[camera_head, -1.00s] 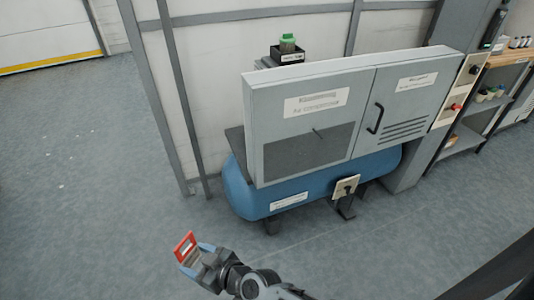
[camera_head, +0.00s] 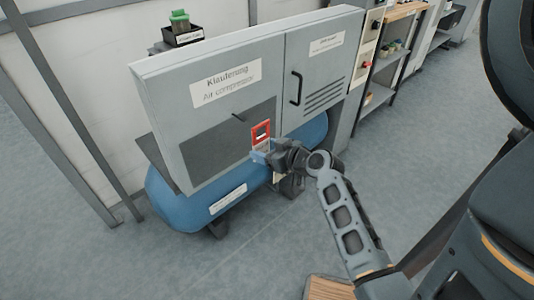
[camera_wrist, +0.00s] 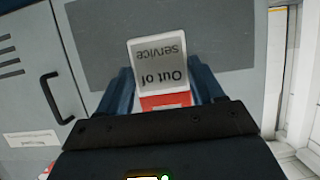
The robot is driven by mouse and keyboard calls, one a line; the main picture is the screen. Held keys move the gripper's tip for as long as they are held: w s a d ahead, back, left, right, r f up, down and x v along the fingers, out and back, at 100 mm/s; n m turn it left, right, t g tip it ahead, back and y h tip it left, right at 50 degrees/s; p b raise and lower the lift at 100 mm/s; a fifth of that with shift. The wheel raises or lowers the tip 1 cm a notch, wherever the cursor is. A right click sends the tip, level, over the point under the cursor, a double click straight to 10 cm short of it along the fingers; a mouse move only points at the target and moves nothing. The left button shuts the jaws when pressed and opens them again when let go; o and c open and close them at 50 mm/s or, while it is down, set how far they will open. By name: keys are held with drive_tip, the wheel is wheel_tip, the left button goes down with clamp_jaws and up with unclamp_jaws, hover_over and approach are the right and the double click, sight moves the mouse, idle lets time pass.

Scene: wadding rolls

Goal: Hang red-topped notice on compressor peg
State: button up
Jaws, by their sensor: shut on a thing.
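The red-topped notice (camera_head: 261,129) is in my gripper (camera_head: 263,153), in front of the compressor's grey cabinet (camera_head: 222,88). In the wrist view the notice (camera_wrist: 158,62) reads "Out of service" upside down, with its red band nearest my gripper (camera_wrist: 162,88). My fingers are shut on it. A thin dark peg (camera_head: 238,118) sticks out of the dark panel on the cabinet's left door. In the head view the notice is right of and below the peg, apart from it in the picture; depth between them is unclear. The peg cannot be made out in the wrist view.
A blue tank (camera_head: 185,209) lies under the cabinet. The right door has a black handle (camera_head: 296,88). A black box with a green-topped item (camera_head: 180,22) stands behind the cabinet. Shelves (camera_head: 385,70) stand to the right. The floor in front is mostly clear.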

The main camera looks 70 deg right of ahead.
drive_tip(key=r+x, duration=0.2)
drive_tip(key=x, duration=0.7)
drive_tip(key=shift+w+d, duration=0.4)
drive_tip(key=shift+w, duration=0.2)
idle(0.6)
drive_tip(key=shift+f, duration=0.1)
idle(0.6)
drive_tip(key=o, duration=1.1)
drive_tip(key=shift+b+v, duration=0.35)
drive_tip(key=shift+v, duration=3.5)
